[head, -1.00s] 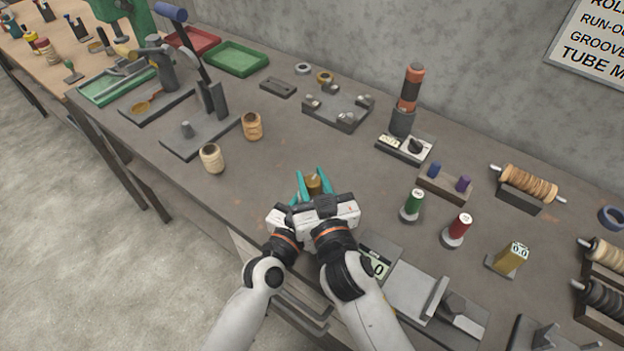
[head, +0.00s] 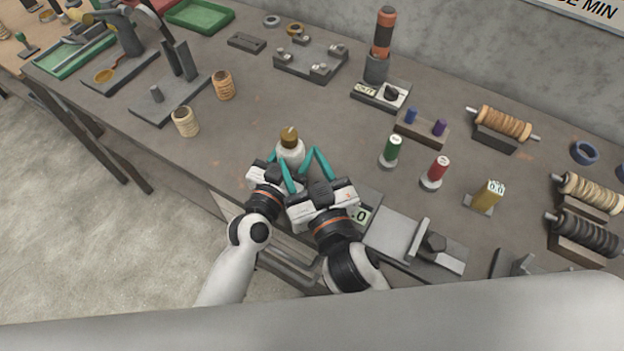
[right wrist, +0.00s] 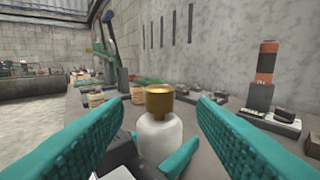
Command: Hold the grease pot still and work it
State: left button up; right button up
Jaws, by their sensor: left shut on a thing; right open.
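The grease pot (head: 291,152) is a white bottle with a brass-brown cap (head: 289,134). It stands upright on the bench near the front edge. My left gripper (head: 279,160) is shut on the pot's body from the near left side. My right gripper (head: 309,160) is open beside it on the right, its teal fingers apart. In the right wrist view the pot (right wrist: 159,138) and its brass cap (right wrist: 159,99) are centred beyond the right gripper's open fingers (right wrist: 155,125). A teal left finger shows low beside the pot, and the pot's base is hidden.
Two small tan pots (head: 185,121) stand to the left. A grey fixture (head: 400,235) is close on the right. The bench behind the pot is clear.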

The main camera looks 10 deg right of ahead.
jog(key=shift+v, duration=2.3)
